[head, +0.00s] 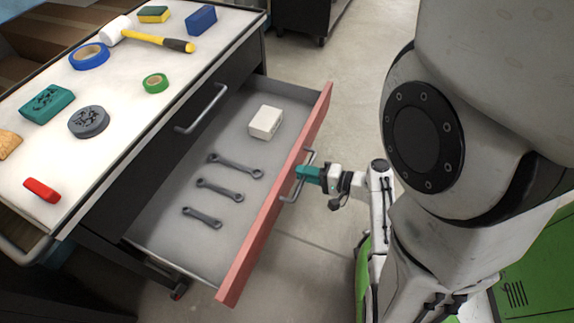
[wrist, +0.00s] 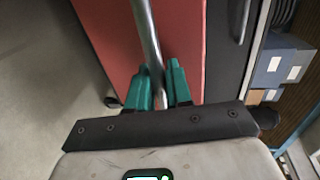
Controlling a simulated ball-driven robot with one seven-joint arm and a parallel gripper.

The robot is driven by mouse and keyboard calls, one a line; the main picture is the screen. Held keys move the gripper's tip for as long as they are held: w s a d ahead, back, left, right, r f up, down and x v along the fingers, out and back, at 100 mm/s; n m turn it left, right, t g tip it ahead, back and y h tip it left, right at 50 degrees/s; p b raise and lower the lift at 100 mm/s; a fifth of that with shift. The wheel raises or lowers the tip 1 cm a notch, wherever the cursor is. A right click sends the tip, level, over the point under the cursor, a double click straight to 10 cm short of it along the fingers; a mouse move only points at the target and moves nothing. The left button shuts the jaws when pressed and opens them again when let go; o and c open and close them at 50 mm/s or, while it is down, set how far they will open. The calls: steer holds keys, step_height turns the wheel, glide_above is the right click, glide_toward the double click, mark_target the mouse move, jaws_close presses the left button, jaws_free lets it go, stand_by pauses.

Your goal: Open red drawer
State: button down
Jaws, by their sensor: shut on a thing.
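The red drawer (head: 277,201) of the workbench cabinet stands pulled far out, its grey interior in plain view in the head view. A white box (head: 266,122) and three dark wrenches (head: 220,189) lie inside it. My gripper (head: 300,173), with teal fingers, is at the grey bar handle (head: 309,158) on the drawer's red front. In the wrist view the handle (wrist: 147,35) runs between the two teal fingers (wrist: 160,85), which are shut on it. The red front (wrist: 105,35) lies behind the handle there.
The white cabinet top (head: 120,75) holds a mallet (head: 150,38), tape rolls (head: 89,56), a red item (head: 42,190) and several other things. A closed dark drawer with its own handle (head: 203,110) is above the red one. Bare floor (head: 318,235) lies in front.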

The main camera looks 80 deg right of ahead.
steer(key=shift+f+v, duration=0.25)
steer(key=shift+v, duration=0.85)
steer(key=shift+f+v, duration=0.2)
steer(key=shift+v, duration=0.9)
steer(key=c, duration=1.2)
jaws_free()
steer(key=shift+s, duration=0.15)
steer(key=p+v, duration=0.1)
steer(key=v, duration=0.9)
steer(key=shift+s+a, duration=0.2)
steer(key=shift+s, duration=0.1)
